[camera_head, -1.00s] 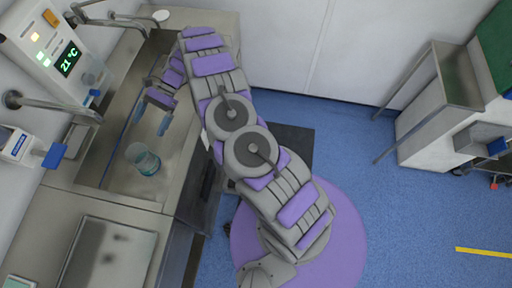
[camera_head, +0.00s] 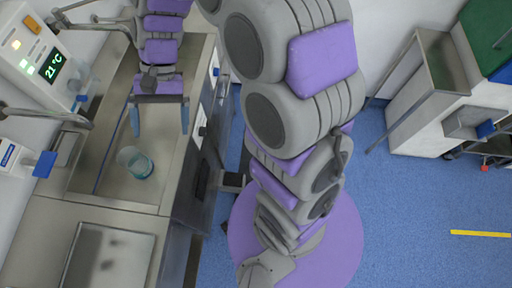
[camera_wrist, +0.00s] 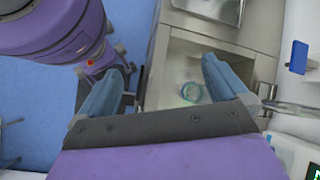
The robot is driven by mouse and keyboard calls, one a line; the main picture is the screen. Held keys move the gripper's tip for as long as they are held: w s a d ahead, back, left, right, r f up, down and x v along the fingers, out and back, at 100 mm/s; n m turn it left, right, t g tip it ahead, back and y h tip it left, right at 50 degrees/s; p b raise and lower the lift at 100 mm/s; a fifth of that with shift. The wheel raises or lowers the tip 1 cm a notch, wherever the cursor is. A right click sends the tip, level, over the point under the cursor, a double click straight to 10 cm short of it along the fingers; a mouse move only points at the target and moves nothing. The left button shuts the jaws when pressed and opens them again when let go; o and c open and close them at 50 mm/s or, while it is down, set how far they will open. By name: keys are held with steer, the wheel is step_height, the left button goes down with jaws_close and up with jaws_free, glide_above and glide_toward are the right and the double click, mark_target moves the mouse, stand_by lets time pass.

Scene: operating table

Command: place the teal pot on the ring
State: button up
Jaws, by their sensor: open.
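The teal pot (camera_head: 140,166) is a small, see-through, round vessel with a teal lower part. It stands in the sunken basin of the steel counter. It also shows in the wrist view (camera_wrist: 191,92), between the fingers and nearer the right one. My gripper (camera_head: 160,120) is open and empty, with its two blue fingers spread. In the head view it is above and slightly right of the pot, apart from it. In the wrist view my gripper (camera_wrist: 166,67) has one finger on each side. I cannot make out a separate ring.
Metal taps (camera_head: 45,113) reach over from the left wall. A panel reading 21 °C (camera_head: 50,65) hangs there. A steel side table (camera_head: 440,65) stands at the right.

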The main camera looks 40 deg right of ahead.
steer(key=s+d+r+n+t+h, duration=0.1)
steer(key=s+d+n+t+h, duration=0.2)
steer(key=s+d, duration=1.1)
steer(key=s+h, duration=0.2)
steer(key=s, duration=0.2)
steer(key=shift+s+d+t, duration=0.2)
steer(key=shift+s+t, duration=0.1)
steer(key=shift+r, duration=0.1)
